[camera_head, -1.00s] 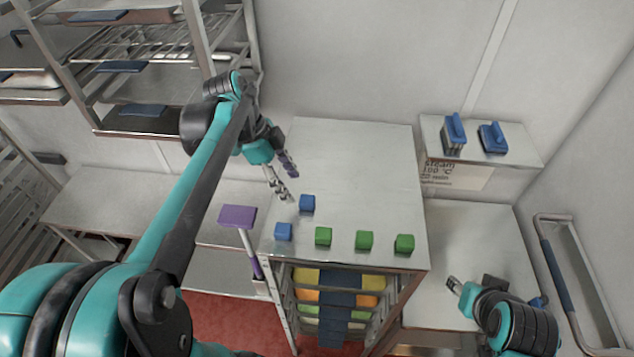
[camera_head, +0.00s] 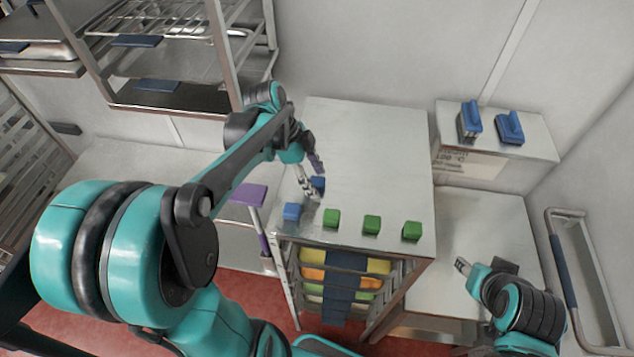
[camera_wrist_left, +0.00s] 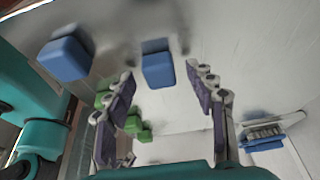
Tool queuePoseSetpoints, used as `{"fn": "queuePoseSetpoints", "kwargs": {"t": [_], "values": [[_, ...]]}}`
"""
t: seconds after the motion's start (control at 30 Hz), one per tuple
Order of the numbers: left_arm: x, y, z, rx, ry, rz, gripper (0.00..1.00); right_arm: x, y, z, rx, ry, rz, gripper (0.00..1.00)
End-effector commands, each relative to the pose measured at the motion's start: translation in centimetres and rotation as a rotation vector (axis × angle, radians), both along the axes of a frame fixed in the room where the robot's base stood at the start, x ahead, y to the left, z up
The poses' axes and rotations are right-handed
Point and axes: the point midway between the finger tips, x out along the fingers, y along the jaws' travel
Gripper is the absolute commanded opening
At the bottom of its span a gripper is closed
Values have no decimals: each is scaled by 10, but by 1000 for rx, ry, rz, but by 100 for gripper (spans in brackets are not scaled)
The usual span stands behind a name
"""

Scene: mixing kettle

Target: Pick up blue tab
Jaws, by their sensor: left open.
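Two blue tabs, small blocks, stand on the metal cabinet top. The rear blue tab (camera_head: 317,183) is partly hidden by my left gripper (camera_head: 313,180); the front blue tab (camera_head: 292,212) is at the near left corner. My left gripper is open, with its fingers around or just above the rear tab. In the left wrist view, one blue tab (camera_wrist_left: 157,66) shows between the spread fingertips (camera_wrist_left: 160,78), and another blue tab (camera_wrist_left: 64,58) lies outside them to the left. No contact is visible. My right gripper (camera_head: 462,266) is low at the right; its jaws are too small to judge.
Several green blocks (camera_head: 371,224) line the cabinet top's (camera_head: 375,150) front edge. Two blue-handled brushes (camera_head: 510,128) sit on a box at the back right. The cabinet top's rear is clear.

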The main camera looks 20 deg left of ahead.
Motion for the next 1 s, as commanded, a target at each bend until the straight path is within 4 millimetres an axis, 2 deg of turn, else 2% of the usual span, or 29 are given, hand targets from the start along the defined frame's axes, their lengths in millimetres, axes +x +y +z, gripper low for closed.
{"fn": "queuePoseSetpoints", "kwargs": {"t": [0.03, 0.2, 0.23, 0.67, 0.77, 0.93, 1.0], "values": [[0, 0, 0, 0, 0, 0, 55, 0, 0, 0, 0, 0, 0, 40], [0, 0, 0, 0, 0, 0, 10, 0, 0, 0, 0, 0, 0, 40], [0, 0, 0, 0, 0, 0, 4, 0, 0, 0, 0, 0, 0, 40], [0, 0, 4, 0, 0, 0, 4, 0, 0, -1, 0, 0, 0, 40], [0, 0, 13, 0, 0, 0, 4, 0, 0, -2, 0, 0, 0, 40], [-1, 0, 41, 0, 0, 0, 4, 0, 0, -6, 0, 0, 0, 40], [-1, -17, 49, 0, 1, -6, 4, 0, 0, -8, 0, 0, 0, 40]]}}
